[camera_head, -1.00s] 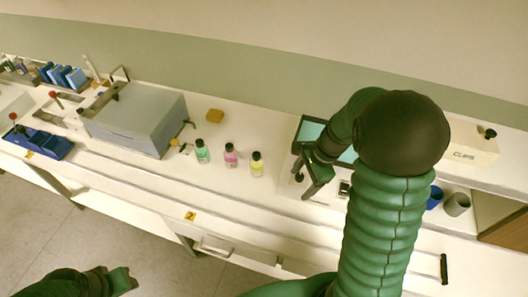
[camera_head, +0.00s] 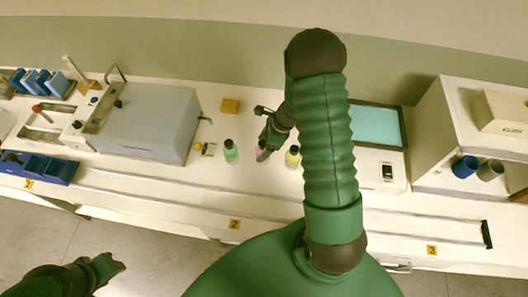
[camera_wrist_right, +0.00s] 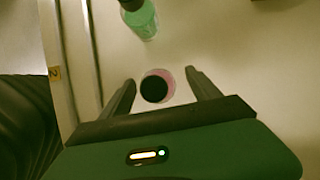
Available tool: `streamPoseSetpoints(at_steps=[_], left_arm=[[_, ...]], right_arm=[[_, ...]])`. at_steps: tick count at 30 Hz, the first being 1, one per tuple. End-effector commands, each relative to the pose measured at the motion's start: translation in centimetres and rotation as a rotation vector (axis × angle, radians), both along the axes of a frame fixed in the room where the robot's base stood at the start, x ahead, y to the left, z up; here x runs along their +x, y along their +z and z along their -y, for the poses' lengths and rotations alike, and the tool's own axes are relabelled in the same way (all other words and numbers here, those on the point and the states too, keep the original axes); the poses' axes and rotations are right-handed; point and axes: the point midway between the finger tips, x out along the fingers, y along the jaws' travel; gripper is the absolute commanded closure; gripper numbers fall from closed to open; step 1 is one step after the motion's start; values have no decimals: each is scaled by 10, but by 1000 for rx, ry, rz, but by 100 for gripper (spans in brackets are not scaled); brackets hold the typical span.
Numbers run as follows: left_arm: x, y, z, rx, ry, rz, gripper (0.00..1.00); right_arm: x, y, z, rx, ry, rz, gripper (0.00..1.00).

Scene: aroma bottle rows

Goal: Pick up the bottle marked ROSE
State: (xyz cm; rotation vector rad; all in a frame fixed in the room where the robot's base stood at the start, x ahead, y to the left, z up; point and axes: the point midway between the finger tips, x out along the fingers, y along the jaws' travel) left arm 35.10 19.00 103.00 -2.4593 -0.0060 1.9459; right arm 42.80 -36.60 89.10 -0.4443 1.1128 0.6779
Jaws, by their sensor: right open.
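Three small black-capped bottles stand in a row on the white bench: a green one (camera_head: 231,152), a pink one (camera_head: 261,154) and a yellow one (camera_head: 293,157). I cannot read their labels. My right gripper (camera_head: 267,138) is over the pink bottle and partly hides it. In the right wrist view, my open right gripper (camera_wrist_right: 160,78) has one finger on each side of the pink bottle (camera_wrist_right: 155,88), seen from above; no contact is visible. The green bottle (camera_wrist_right: 142,18) is just beyond. My left gripper (camera_head: 106,266) is low at the left, away from the bench; its jaws are unclear.
A device with a teal screen (camera_head: 376,126) is to the right, partly behind my right arm. Blue and grey cups (camera_head: 466,167) sit farther right.

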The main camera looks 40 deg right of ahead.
Motion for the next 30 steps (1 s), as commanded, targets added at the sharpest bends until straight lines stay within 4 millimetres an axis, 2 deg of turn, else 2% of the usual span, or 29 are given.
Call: streamPoseSetpoints(at_steps=[3, 8, 11, 25, 30], left_arm=[[0, -1, 0, 0, 0, 0, 64], [0, -1, 0, 0, 0, 0, 64], [0, -1, 0, 0, 1, 0, 64], [0, -1, 0, 0, 0, 0, 64], [0, -1, 0, 0, 0, 0, 64]], right_arm=[[4, -9, -6, -1, 2, -2, 29], [5, -8, -8, -5, 3, -1, 29], [5, -8, -8, -5, 3, 0, 39], [4, -10, -5, -1, 2, -2, 100], [4, -10, -5, -3, 2, -3, 100]])
